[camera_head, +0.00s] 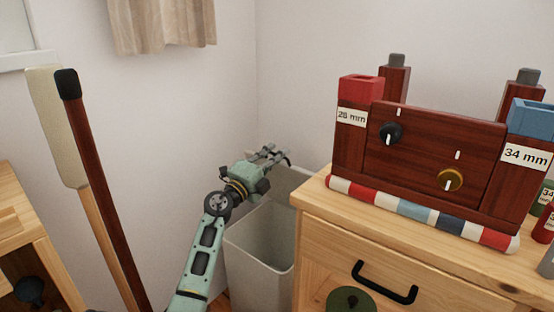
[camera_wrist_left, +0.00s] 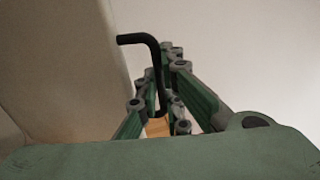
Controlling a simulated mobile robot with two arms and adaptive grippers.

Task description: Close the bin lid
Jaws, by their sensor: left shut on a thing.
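The bin (camera_head: 258,262) is a pale grey open-topped container on the floor between the wall and the wooden cabinet. Its inside shows from above. A pale panel (camera_head: 290,182), which looks like the raised lid, stands at its back, partly hidden by my gripper. My left gripper (camera_head: 270,155) is above the bin's back edge.
The wooden cabinet (camera_head: 390,245) with a black handle (camera_head: 385,284) stands close at the bin's right. A dark wooden knob box (camera_head: 440,150) sits on top. A leaning dark pole (camera_head: 100,190) and a pale paddle (camera_head: 58,125) stand at the left.

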